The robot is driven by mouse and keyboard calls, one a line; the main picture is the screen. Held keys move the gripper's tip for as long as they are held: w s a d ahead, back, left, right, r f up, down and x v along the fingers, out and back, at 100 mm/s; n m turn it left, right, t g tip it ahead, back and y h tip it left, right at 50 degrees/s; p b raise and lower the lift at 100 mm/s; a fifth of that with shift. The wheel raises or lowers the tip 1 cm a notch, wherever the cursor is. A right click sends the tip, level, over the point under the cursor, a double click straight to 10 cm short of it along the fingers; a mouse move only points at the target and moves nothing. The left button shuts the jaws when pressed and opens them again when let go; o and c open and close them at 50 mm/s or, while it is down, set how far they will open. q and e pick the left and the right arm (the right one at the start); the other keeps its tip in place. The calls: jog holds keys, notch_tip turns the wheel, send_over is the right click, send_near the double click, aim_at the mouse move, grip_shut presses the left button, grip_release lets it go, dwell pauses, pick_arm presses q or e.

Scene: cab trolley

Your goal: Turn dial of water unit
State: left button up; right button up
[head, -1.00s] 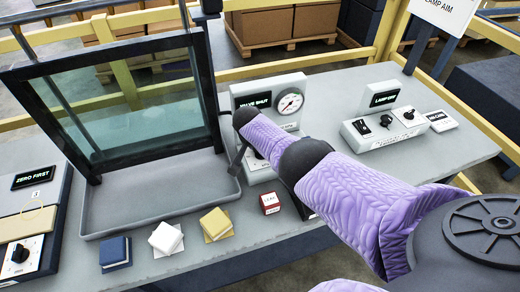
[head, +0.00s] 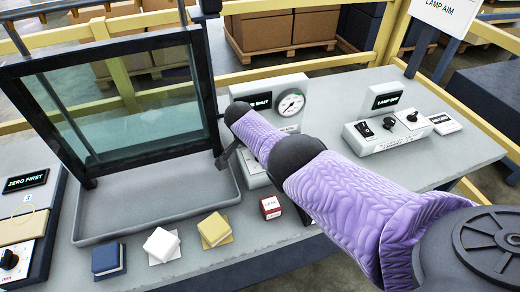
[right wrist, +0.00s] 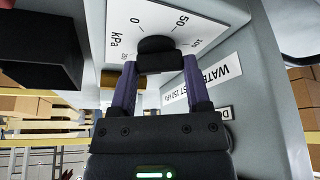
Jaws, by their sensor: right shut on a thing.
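The water unit (head: 270,88) is a pale box at the back of the table, with a round gauge (head: 291,102) and a dark display whose visible text ends in "SHUT". My right arm hides much of its front. In the right wrist view its black dial (right wrist: 157,45) sits on a white face with a kPa scale marked 0 and 50. My right gripper (right wrist: 160,64) is shut on the dial, one purple finger on each side. In the head view the gripper (head: 227,158) shows only partly, low beside the unit. My left gripper is not in view.
A grey tray (head: 150,212) with a framed glass pane (head: 115,95) stands left of the unit. A lamp unit (head: 388,130) with knobs stands right. Blue (head: 108,259), white (head: 161,244) and yellow (head: 214,229) blocks and a red-topped box (head: 270,207) line the front.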

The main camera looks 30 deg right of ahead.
jog(key=o, duration=1.3)
jog(key=shift+r, duration=0.15)
jog(key=p+v, duration=0.9)
jog(key=shift+a+r, duration=0.15)
jog(key=shift+r, duration=0.15)
